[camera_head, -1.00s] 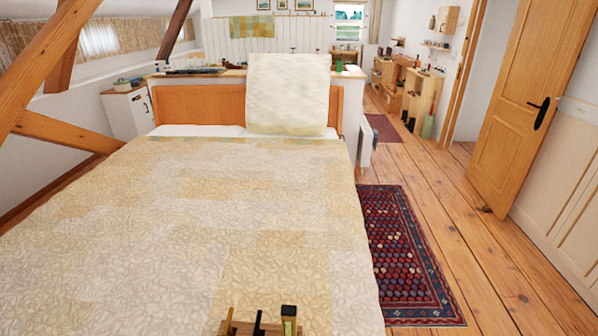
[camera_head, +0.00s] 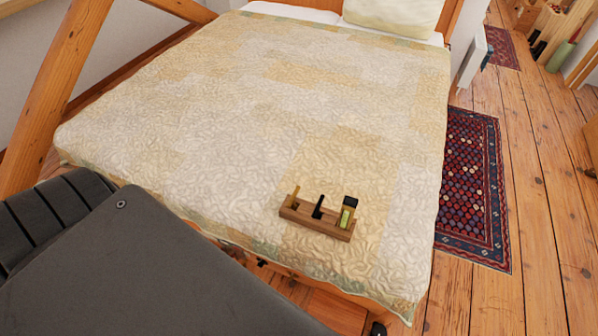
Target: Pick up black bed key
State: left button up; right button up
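A small wooden holder (camera_head: 315,221) lies on the quilt near the foot of the bed. Three upright items stand in it: a thin yellowish one (camera_head: 294,197) on the left, a slim black one (camera_head: 318,207) in the middle, and a black-topped one with a yellow-green body (camera_head: 347,212) on the right. The slim black one looks like the black bed key, but it is too small to be sure. Neither gripper shows in the head view; a dark part of mine covers the lower left corner.
The bed's quilt (camera_head: 230,110) is clear around the holder. A pillow (camera_head: 395,14) is at the head. A patterned rug (camera_head: 472,190) lies on the plank floor right of the bed. A slanted timber brace (camera_head: 60,95) rises at the left.

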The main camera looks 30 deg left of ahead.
aim_at(316, 214)
jog(key=u, duration=0.8)
jog(key=k, duration=1.35)
jog(key=z, duration=0.35)
jog(key=i, duration=0.8)
jog(key=z, duration=0.2)
